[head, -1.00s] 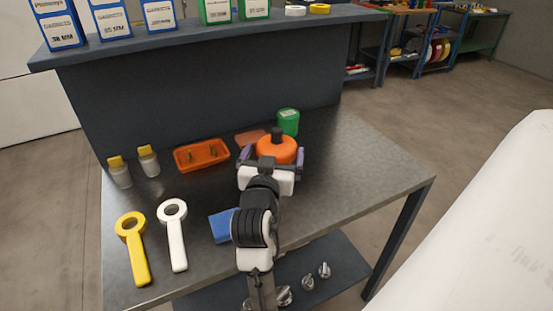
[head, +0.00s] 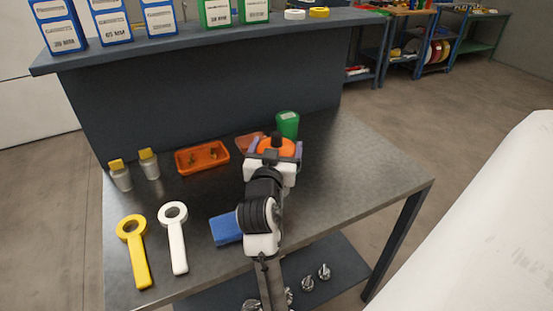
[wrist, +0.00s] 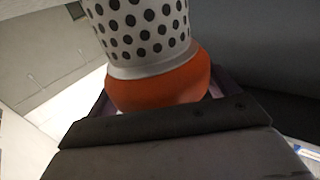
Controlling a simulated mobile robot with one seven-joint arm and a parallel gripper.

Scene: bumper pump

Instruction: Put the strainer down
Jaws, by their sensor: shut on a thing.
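The strainer has an orange body (head: 275,147) with a dark knob on it in the head view. In the wrist view its white, dark-holed basket (wrist: 140,28) rises from the orange part (wrist: 160,90). My gripper (head: 275,150) is shut on the orange part, towards the back right of the metal workbench (head: 345,180). My gripper (wrist: 165,105) also shows in the wrist view, across the lower part of the strainer. I cannot tell whether the strainer touches the bench; my gripper and arm hide its underside.
A green cup (head: 288,124) stands just behind the strainer, and a reddish flat piece (head: 248,145) lies to its left. An orange tray (head: 202,157), two yellow-capped jars (head: 120,178), a blue block (head: 226,230) and yellow (head: 140,262) and white ring-ended tools (head: 178,247) are further left. The bench's right side is clear.

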